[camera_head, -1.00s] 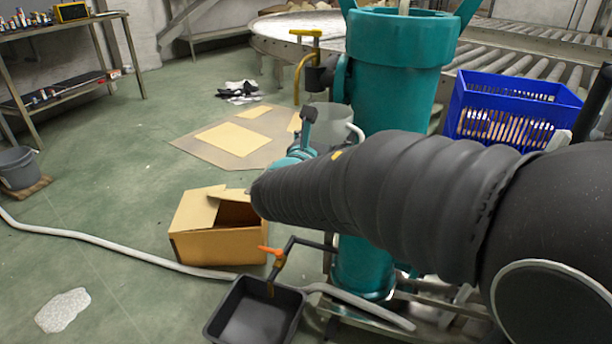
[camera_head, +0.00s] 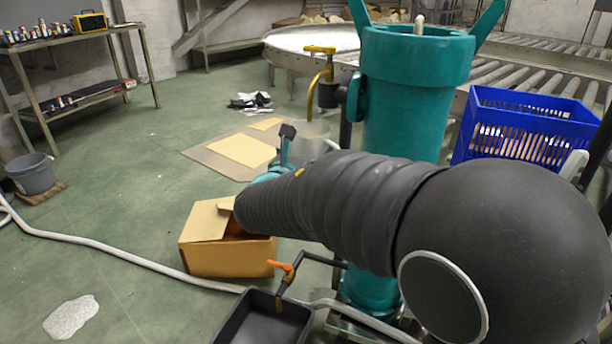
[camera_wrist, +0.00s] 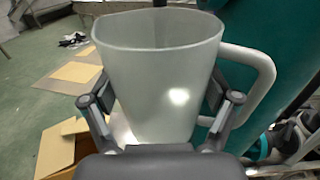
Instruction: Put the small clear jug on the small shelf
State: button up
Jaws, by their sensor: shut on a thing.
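The small clear jug (camera_wrist: 158,75) is a frosted, see-through cup with a white handle (camera_wrist: 258,75) on its right side in the wrist view. My gripper (camera_wrist: 160,108) is shut on the jug's body, one finger on each side, and holds it upright, above the floor. In the head view the jug (camera_head: 312,140) shows only in part beyond my arm, in front of the teal machine, and my gripper (camera_head: 287,150) is mostly hidden by the arm. I cannot pick out the small shelf with certainty; a metal shelf unit (camera_head: 75,68) stands at the far left.
A teal cylinder machine (camera_head: 405,110) with a yellow-handled valve (camera_head: 320,52) stands close to the jug. A blue crate (camera_head: 490,120), an open cardboard box (camera_head: 225,255), a black tray (camera_head: 260,320) and a pale hose (camera_head: 130,260) are around. The green floor at left is mostly clear.

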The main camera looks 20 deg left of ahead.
jog(key=shift+f+b, duration=0.4)
jog(key=shift+f, duration=2.15)
jog(key=shift+f, duration=0.2)
jog(key=o, duration=0.9)
jog(key=shift+o, duration=0.2)
jog(key=shift+r, duration=0.2)
jog(key=shift+s, duration=0.25)
jog(key=s, duration=1.1)
jog(key=shift+s+a, duration=0.3)
jog(key=shift+a, duration=0.15)
